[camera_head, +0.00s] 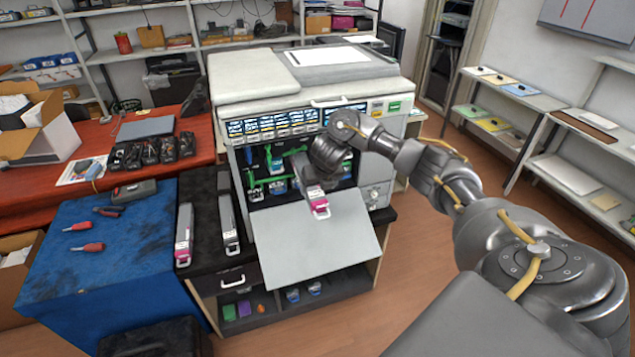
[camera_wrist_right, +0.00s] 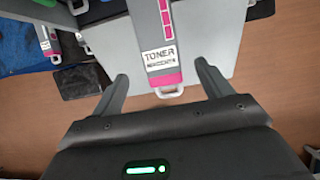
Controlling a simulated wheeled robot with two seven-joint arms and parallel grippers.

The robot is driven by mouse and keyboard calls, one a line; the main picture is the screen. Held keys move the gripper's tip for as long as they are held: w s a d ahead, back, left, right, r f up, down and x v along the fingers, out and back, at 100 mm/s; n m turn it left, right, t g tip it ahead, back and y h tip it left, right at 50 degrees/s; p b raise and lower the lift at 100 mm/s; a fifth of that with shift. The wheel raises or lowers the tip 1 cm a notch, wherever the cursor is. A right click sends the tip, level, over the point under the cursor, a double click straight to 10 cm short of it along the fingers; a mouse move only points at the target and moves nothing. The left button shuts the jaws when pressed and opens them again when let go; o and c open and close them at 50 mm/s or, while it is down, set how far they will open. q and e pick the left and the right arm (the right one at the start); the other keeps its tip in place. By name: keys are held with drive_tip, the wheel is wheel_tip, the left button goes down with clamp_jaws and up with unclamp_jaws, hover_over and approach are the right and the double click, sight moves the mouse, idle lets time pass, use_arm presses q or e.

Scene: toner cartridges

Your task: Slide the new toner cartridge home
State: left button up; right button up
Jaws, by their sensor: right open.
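A toner cartridge (camera_head: 319,207) with a magenta end and a white loop handle sticks out of the printer's open front, above the lowered door. It also shows in the right wrist view (camera_wrist_right: 160,62), where its label reads TONER and a blurred word. My right gripper (camera_head: 317,178) is at the cartridge's outer end. In the wrist view its fingers (camera_wrist_right: 161,80) are open, one on each side of the cartridge, with gaps showing. The printer (camera_head: 300,85) has its front door (camera_head: 315,245) folded down. The cartridge's inner end is hidden. My left gripper is not in view.
Two more cartridges lie left of the printer, one magenta-ended (camera_head: 184,235) and one grey (camera_head: 229,225). A blue-covered table (camera_head: 120,250) holds tools. Green levers (camera_head: 275,165) show inside the printer. Shelves (camera_head: 560,175) stand at right; the floor before the door is clear.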

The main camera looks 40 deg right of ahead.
drive_tip(key=shift+p+v, duration=0.45)
drive_tip(key=shift+v, duration=0.35)
drive_tip(key=shift+r+b, duration=0.1)
drive_tip(key=shift+b, duration=0.25)
drive_tip(key=shift+s+a+r, duration=0.25)
drive_tip(key=shift+s+r, duration=0.3)
drive_tip(key=shift+r, duration=0.2)
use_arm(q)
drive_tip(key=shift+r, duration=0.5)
